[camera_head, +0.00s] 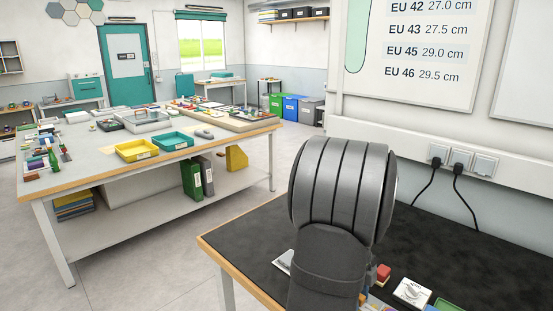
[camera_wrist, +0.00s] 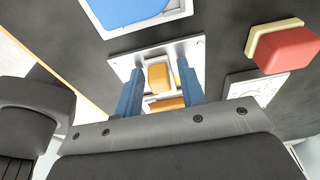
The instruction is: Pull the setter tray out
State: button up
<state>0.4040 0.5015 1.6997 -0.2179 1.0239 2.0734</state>
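In the wrist view, a light grey metal plate (camera_wrist: 122,66) lies on the dark bench top. On it sits a small pale holder, probably the setter tray (camera_wrist: 155,59), with an orange block (camera_wrist: 158,77) in it. More orange shows nearer the wrist, partly hidden by my gripper's body. My gripper (camera_wrist: 158,84) points at the plate with its two blue fingers apart, one on each side of the holder and orange block. A gap shows between the fingers and the block; whether either finger touches the holder is unclear. In the head view, my arm hides the gripper and tray.
A red block on a cream base (camera_wrist: 285,48) and a white round-marked piece (camera_wrist: 255,88) lie to the right. The dark bench (camera_head: 258,235) is largely bare left of my arm.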

jog(key=shift+r, duration=3.5)
jog(key=shift+f, duration=0.1)
notch_tip(320, 180, down, 7)
jog(key=shift+r, duration=0.1)
jog(key=shift+s, duration=0.1)
jog(key=shift+r, duration=0.1)
